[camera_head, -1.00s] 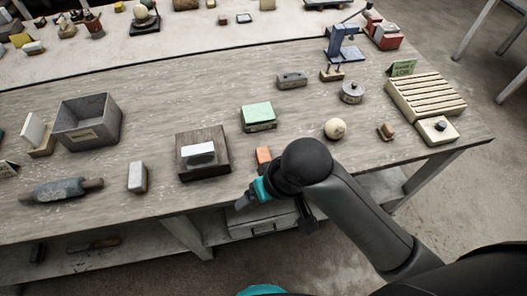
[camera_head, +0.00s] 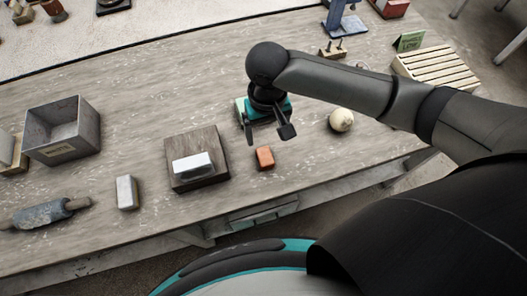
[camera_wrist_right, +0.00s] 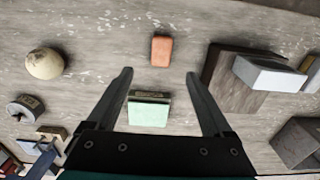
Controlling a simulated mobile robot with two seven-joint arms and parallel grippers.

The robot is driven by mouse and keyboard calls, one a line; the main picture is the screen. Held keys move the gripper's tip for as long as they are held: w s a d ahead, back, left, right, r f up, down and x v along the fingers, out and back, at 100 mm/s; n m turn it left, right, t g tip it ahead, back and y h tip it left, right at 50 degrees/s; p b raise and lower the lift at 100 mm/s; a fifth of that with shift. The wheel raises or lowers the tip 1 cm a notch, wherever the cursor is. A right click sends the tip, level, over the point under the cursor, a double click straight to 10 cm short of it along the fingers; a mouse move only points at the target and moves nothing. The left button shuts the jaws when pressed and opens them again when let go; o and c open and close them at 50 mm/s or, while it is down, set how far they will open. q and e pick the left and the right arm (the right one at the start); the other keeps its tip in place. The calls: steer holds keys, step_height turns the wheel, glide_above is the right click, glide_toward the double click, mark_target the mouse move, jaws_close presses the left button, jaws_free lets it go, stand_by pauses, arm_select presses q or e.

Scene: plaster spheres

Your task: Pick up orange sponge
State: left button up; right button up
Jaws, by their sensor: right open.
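The orange sponge (camera_head: 265,157) is a small block lying on the table, right of the dark wooden block. It also shows in the right wrist view (camera_wrist_right: 161,50), beyond the fingertips and roughly centred between them. My right gripper (camera_head: 268,140) is open and empty above the table, just behind the sponge in the head view. In the right wrist view its two fingers (camera_wrist_right: 160,75) stand wide apart, with a green-topped block (camera_wrist_right: 149,110) on the table between them. The gripper partly hides that green block in the head view. My left gripper is not in view.
The dark wooden block (camera_head: 184,144) with a white piece on it stands left of the sponge. A pale sphere (camera_head: 341,120) lies to the right. A grey open box (camera_head: 99,125), a white block (camera_head: 126,191) and a slatted wooden rack (camera_head: 437,68) are farther off. Bare table surrounds the sponge.

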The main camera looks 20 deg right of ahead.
steer(key=b, duration=0.1)
glide_above(265, 156)
step_height(265, 156, down, 6)
steer(key=shift+s+d+f, duration=0.1)
steer(key=shift+s+f, duration=0.05)
steer(key=shift+f, duration=0.5)
steer(key=f+b, duration=0.1)
steer(key=f, duration=0.3)
steer(key=shift+w+f, duration=0.15)
steer(key=shift+w, duration=0.05)
steer(key=shift+f, duration=0.3)
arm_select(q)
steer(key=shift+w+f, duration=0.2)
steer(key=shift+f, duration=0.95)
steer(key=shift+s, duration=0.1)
arm_select(e)
steer(key=shift+c, duration=0.8)
jaws_close()
